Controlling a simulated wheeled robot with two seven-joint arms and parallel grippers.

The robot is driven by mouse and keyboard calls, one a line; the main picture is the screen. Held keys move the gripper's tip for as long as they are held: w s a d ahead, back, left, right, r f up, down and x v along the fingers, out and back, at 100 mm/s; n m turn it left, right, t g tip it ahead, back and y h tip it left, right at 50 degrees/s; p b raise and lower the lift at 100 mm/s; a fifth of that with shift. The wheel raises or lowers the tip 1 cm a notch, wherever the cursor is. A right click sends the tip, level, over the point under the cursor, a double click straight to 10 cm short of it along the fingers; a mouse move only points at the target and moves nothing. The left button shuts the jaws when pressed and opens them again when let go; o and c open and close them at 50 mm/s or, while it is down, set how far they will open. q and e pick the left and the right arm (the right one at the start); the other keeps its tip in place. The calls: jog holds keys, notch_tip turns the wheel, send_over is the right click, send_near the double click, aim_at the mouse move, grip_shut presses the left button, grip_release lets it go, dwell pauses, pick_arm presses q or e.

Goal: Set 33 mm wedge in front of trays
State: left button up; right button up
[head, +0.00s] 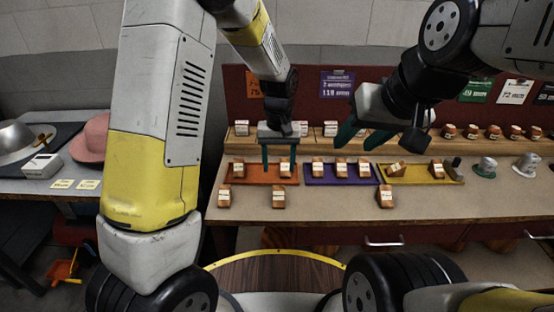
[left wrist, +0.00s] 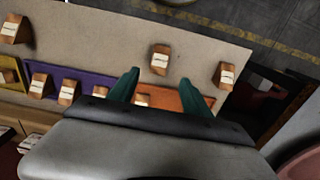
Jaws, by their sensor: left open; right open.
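Three wooden wedges with white labels stand on the table in front of the trays: a left one (head: 224,196), a middle one (head: 278,197) and a right one (head: 385,197). The label sizes are too small to read, so I cannot tell which is 33 mm. More wedges stand on the orange tray (head: 262,181), purple tray (head: 345,183) and yellow tray (head: 415,181). My left gripper (head: 279,167) is open above the orange tray; the left wrist view shows the middle front wedge (left wrist: 160,59) just beyond its fingertips. My right gripper (head: 352,140) is open and empty above the purple tray.
Small hats (head: 484,167) stand at the right of the table. A pink hat (head: 90,139) and a white box (head: 43,166) are on the left side table. The table's front strip between the wedges is clear.

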pick_arm(q)
jog(key=s+a+r+t+h, duration=0.1)
jog(key=s+a+r, duration=0.3)
jog(key=r, duration=0.6)
jog(key=s+a+r+t, duration=0.2)
jog(key=s+a+r, duration=0.3)
jog(key=s, duration=0.3)
jog(key=s+a+r+t+h, duration=0.1)
jog(key=s+a+r+t, duration=0.2)
jog(key=s+a+r, duration=0.2)
jog(key=s+r, duration=0.1)
jog(key=s, duration=0.1)
jog(key=shift+s+m, duration=0.3)
jog(key=shift+s, duration=0.1)
jog(key=shift+a, duration=0.1)
